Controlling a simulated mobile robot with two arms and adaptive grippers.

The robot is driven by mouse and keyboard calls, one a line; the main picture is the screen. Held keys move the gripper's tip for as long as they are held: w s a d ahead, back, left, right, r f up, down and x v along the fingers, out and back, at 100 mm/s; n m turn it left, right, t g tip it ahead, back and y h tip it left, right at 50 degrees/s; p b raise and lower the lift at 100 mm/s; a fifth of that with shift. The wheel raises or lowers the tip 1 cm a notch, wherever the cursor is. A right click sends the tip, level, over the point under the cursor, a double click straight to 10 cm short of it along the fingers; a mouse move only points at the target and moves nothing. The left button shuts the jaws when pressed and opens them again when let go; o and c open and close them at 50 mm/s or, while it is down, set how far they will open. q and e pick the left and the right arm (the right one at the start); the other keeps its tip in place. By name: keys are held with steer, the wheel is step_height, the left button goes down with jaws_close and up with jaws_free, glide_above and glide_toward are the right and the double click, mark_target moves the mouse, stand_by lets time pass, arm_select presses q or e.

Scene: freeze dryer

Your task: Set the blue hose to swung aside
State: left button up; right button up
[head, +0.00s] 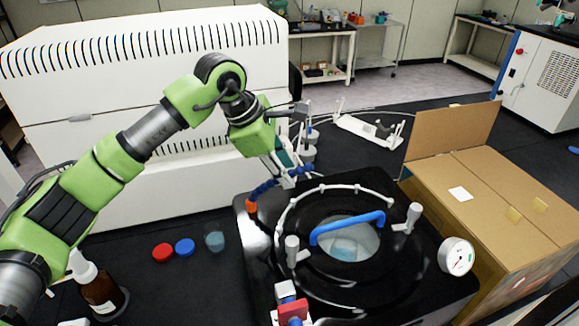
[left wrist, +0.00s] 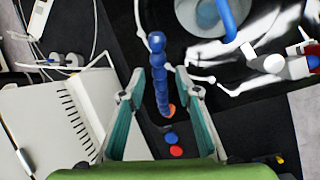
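The blue segmented hose (head: 268,187) rises at the back left corner of the black dryer top (head: 262,235), with an orange end (head: 251,206) at its left. My left gripper (head: 290,163) is just above and behind the hose's upper right part. In the left wrist view the hose (left wrist: 158,72) lies lengthwise between the two teal fingers, with a visible gap on each side. The gripper is open and holds nothing. Part of the hose is hidden by the fingers in the head view. My right gripper is not in view.
The round lid with a blue handle (head: 347,228) and upright pale knobs lies right of the hose. A gauge (head: 456,256) and a cardboard box (head: 505,215) stand further right. A large white machine (head: 150,90) is behind my left arm. A brown bottle (head: 100,290) stands front left.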

arm_select(q)
steer(key=shift+p+x, duration=0.3)
steer(key=shift+x, duration=1)
jaws_close()
